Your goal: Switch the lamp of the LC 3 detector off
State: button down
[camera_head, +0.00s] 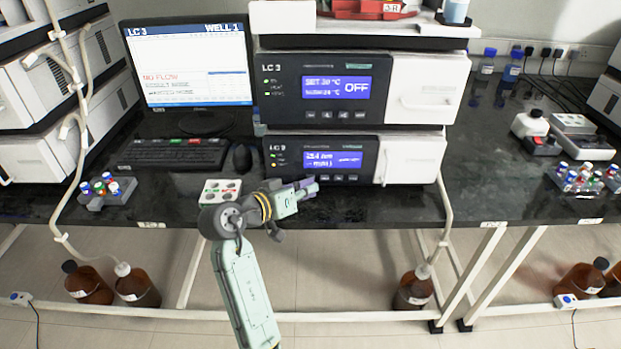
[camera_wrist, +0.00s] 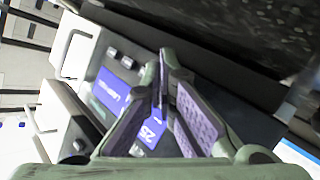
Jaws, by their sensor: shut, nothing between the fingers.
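The detector (camera_head: 345,140) is the lower dark-fronted module of the LC 3 stack. Its blue screen (camera_head: 330,160) shows a value that looks like 254 nm, with small, blurred text beside it. A row of small buttons (camera_head: 345,178) runs under the screen. My gripper (camera_head: 312,184) is shut and empty, close in front of the detector's lower front, near the left buttons. In the wrist view the shut fingers (camera_wrist: 163,82) stand before the tilted panel and cover part of the blue screen (camera_wrist: 112,92). Some buttons (camera_wrist: 120,57) show beyond them. I cannot tell whether the fingertips touch.
The upper LC 3 module (camera_head: 325,90) shows OFF on its screen. A monitor (camera_head: 190,65) reading NO FLOW, a keyboard (camera_head: 170,154) and a mouse (camera_head: 242,158) are to the left. A pale block with several round spots (camera_head: 221,190) lies near the bench edge.

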dwell(0.4)
jog(key=shift+s, duration=0.8)
jog(key=s, duration=0.5)
jog(key=shift+p, duration=0.35)
